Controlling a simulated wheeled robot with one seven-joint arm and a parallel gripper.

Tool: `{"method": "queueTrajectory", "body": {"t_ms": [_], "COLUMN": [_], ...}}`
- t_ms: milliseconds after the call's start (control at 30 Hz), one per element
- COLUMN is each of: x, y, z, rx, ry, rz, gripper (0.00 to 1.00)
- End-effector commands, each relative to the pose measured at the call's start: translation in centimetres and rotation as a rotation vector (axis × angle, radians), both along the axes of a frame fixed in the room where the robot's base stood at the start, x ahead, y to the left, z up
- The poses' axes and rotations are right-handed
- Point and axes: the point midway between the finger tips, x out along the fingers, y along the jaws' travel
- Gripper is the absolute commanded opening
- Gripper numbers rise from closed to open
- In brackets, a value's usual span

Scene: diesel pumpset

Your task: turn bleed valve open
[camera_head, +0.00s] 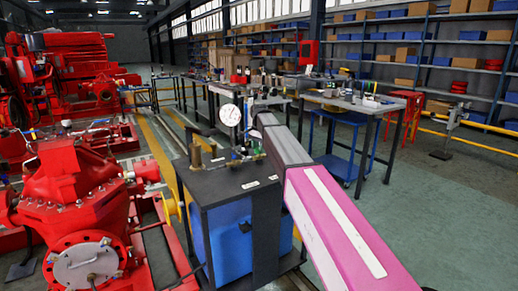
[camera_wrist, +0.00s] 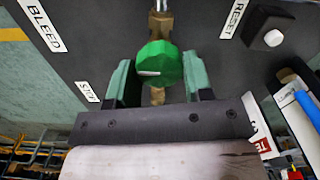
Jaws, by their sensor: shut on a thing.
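The bleed valve shows in the wrist view as a green faceted knob (camera_wrist: 160,62) with a white mark, on a brass stem and fitting above a dark panel. A BLEED label (camera_wrist: 42,24) lies to its left. My gripper (camera_wrist: 158,72) has its two green fingers on either side of the knob, shut on it. The exact contact faces are partly hidden. In the head view my pink and grey arm reaches to the bench top (camera_head: 222,178), where the gripper and knob are small and hard to make out.
A RESET label (camera_wrist: 234,18) and a white button (camera_wrist: 273,38) sit right of the knob. A round gauge (camera_head: 230,115) stands behind the bench top. Red pump machinery (camera_head: 75,200) is at left. A table (camera_head: 350,103) stands behind at right.

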Motion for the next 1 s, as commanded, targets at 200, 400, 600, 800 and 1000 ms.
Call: {"method": "queueTrajectory", "body": {"t_ms": [200,400,600,800,1000], "x": [0.01,0.03,0.03,0.03,0.04], "y": [0.02,0.04,0.07,0.09,0.13], "z": [0.02,0.03,0.04,0.04,0.04], "rx": [0.000,0.001,0.001,0.001,0.001], "ry": [0.000,-0.001,0.000,0.000,0.000], "rz": [0.101,0.265,0.455,0.645,0.834], "gripper": [0.23,0.23,0.23,0.23,0.23]}}
